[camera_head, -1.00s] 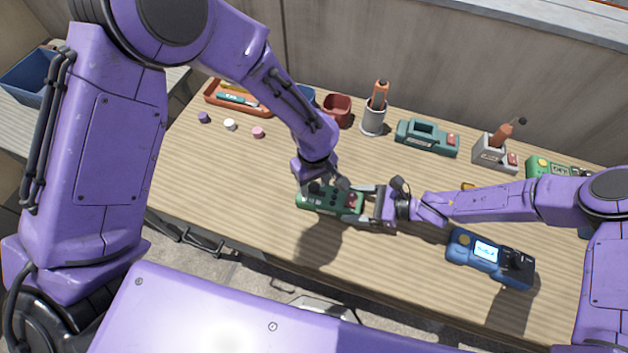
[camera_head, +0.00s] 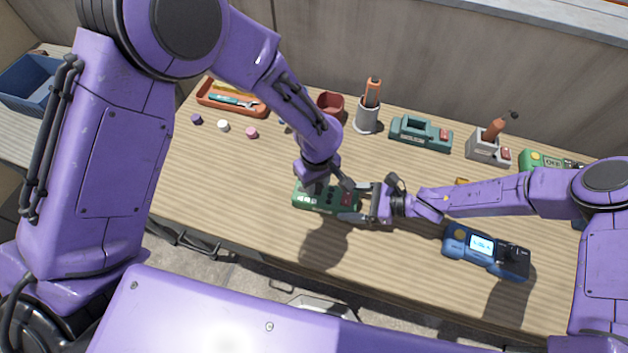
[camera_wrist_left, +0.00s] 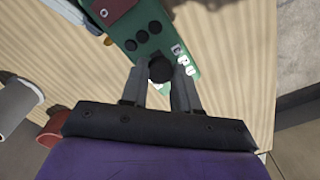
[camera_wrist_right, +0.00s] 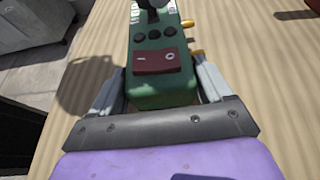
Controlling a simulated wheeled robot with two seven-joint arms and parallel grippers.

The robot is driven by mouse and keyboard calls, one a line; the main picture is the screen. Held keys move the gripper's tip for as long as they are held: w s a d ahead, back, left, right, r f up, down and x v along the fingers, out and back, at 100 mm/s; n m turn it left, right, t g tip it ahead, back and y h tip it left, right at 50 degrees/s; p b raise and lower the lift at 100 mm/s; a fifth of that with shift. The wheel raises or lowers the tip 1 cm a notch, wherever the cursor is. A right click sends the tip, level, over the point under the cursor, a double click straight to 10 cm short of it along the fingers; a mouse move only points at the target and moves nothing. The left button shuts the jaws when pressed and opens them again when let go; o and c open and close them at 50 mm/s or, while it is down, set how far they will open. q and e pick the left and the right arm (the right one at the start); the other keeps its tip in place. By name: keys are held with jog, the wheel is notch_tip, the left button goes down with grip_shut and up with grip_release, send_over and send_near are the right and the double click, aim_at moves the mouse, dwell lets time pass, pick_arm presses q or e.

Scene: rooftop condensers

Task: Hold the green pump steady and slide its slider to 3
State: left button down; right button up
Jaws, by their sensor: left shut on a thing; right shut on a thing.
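The green pump (camera_head: 322,206) lies on the wooden table below my left arm in the head view. My right gripper (camera_head: 350,201) is shut around its right end, one finger on each side. In the right wrist view the pump's body (camera_wrist_right: 160,95) sits between the fingers, near its dark red rocker switch (camera_wrist_right: 158,61). My left gripper (camera_head: 322,186) is over the pump's top. In the left wrist view its fingers are shut on a round black knob, the slider (camera_wrist_left: 161,69), beside white lettering and several black buttons. The scale and the slider's setting cannot be read.
A blue device (camera_head: 486,254) with a lit screen lies to the right. The table's front left is clear.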

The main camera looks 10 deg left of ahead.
aim_at(317, 186)
pick_arm(q)
jog(key=c, duration=0.8)
grip_release()
pick_arm(e)
jog(key=shift+a, duration=0.1)
pick_arm(q)
jog(key=shift+r, duration=0.1)
notch_tip(317, 186, up, 12)
jog(key=shift+f, duration=0.1)
pick_arm(e)
jog(key=o, duration=1.4)
jog(key=shift+o, duration=0.2)
jog(key=p+v, duration=0.2)
jog(key=v, duration=0.6)
jog(key=shift+r+p, duration=0.1)
jog(key=shift+p, duration=0.2)
pick_arm(q)
notch_tip(317, 186, up, 3)
jog(key=shift+f, duration=0.15)
pick_arm(e)
jog(key=shift+d+r, duration=0.1)
jog(key=shift+d, duration=0.4)
